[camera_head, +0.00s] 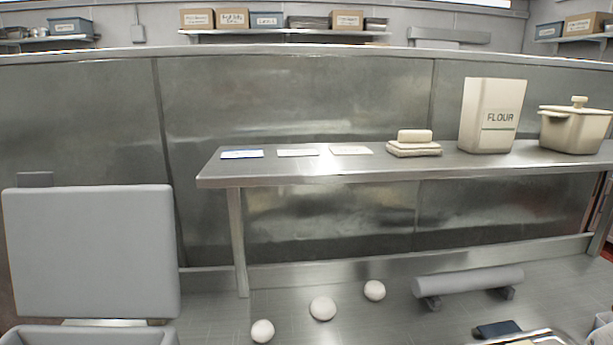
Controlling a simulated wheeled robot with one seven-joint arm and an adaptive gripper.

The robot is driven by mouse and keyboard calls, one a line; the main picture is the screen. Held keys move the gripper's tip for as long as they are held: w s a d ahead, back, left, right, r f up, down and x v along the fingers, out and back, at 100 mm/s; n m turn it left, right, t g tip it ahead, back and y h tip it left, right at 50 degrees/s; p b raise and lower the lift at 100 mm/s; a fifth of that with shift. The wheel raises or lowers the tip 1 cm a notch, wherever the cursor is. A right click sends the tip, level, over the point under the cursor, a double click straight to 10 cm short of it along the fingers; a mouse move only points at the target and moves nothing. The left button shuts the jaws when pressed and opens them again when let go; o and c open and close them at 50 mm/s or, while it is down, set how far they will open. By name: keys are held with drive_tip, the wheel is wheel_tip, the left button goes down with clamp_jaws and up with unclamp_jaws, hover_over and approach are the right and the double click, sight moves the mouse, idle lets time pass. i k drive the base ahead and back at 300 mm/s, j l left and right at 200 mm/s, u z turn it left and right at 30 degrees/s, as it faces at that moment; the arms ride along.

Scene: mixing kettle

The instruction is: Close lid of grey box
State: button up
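The grey box (75,336) stands at the lower left, with only its back rim and part of its inside showing; the rest is cut off by the bottom edge. Its grey lid (92,252) stands upright behind the opening, so the box is open. The lid is a flat, rounded panel leaning near the steel back wall. My gripper does not show in this view, so its position and state are hidden.
A steel shelf (300,170) holds cards, folded cloths (414,147), a flour canister (492,116) and a lidded cream pot (574,128). Below are white balls (322,308) and a grey roller (468,282) on supports. A dark item (497,329) lies lower right.

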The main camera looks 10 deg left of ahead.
sight(110, 252)
drive_tip(key=j+u, duration=0.1)
drive_tip(key=u, duration=1.25)
